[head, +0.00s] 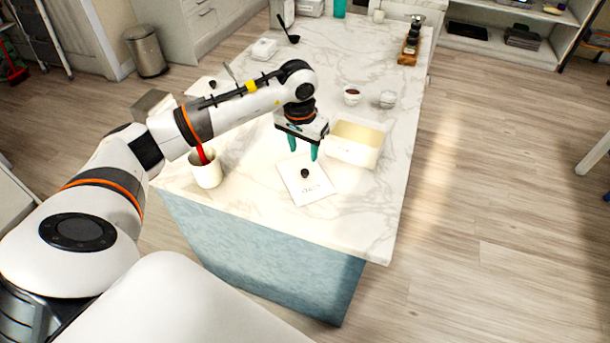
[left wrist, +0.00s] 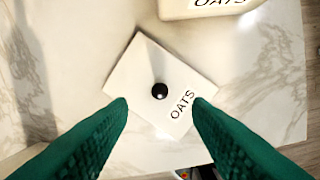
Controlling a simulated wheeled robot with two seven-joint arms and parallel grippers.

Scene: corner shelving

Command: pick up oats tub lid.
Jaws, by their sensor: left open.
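The oats tub lid (head: 311,186) is a white square plate with a black round knob (head: 305,173) and the word OATS. It lies flat on the marble counter; the left wrist view also shows the lid (left wrist: 140,78) and its knob (left wrist: 160,91). The oats tub (head: 355,150) is a cream open box just behind and right of the lid; part of it shows at the top of the left wrist view (left wrist: 205,10). My left gripper (head: 303,155) points down above the lid, its green fingers apart and empty, with the knob seen between and beyond the fingertips (left wrist: 160,103).
A white cup (head: 206,172) with something red in it stands left of the lid. Two small bowls (head: 352,95) (head: 387,99) stand behind the tub. A dark ladle (head: 288,31) lies farther back. The counter (head: 365,215) is clear to the lid's right.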

